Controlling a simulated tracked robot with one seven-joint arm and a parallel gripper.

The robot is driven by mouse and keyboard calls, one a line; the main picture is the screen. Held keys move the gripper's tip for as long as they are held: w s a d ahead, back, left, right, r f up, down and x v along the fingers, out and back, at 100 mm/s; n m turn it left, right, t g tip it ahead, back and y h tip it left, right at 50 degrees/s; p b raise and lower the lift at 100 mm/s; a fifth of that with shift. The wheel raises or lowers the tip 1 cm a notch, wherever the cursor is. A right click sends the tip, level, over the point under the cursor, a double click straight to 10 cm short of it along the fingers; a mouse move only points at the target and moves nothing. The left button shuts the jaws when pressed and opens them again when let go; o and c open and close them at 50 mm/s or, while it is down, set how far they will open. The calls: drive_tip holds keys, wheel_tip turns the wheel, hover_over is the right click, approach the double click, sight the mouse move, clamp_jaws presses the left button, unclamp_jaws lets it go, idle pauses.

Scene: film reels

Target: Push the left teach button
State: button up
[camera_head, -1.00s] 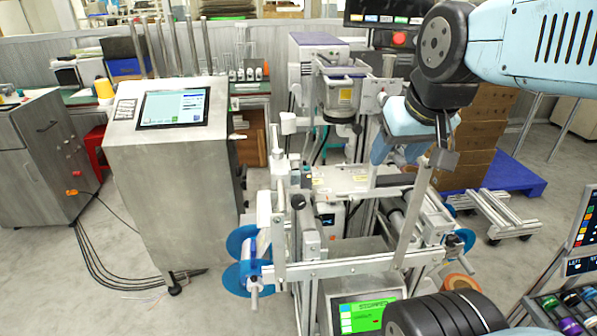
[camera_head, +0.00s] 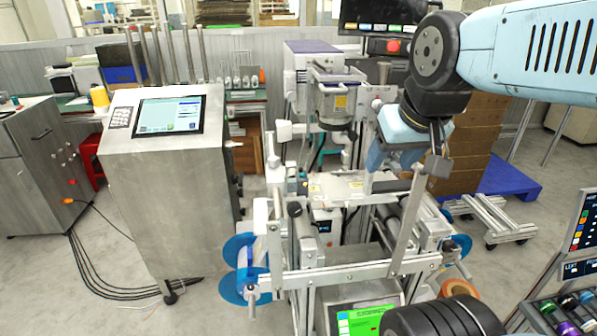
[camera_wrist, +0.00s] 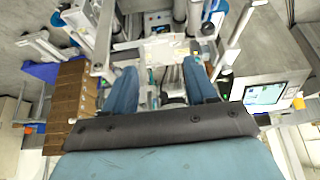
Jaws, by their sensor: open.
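The film-reel machine (camera_head: 345,262) stands in the middle of the head view, with blue reels on its lower left side. A small unit with a dark display (camera_head: 323,227) sits on its front. I cannot make out a teach button in either view. My gripper (camera_head: 392,158) is above the right rear part of the machine, pointing down and away. In the wrist view my gripper (camera_wrist: 160,84) shows two blue fingers spread wide with nothing held between them. Machine parts show beyond and between the fingers. Contact with the machine cannot be seen.
A steel cabinet with a touchscreen (camera_head: 169,115) stands left of the machine. Stacked brown boxes (camera_head: 468,150) on a blue pallet (camera_head: 507,178) are behind to the right. A green-lit screen (camera_head: 362,322) is at the machine's lower front. Floor is open at left, crossed by black cables.

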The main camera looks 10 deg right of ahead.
clamp_jaws()
idle(0.3)
idle(1.2)
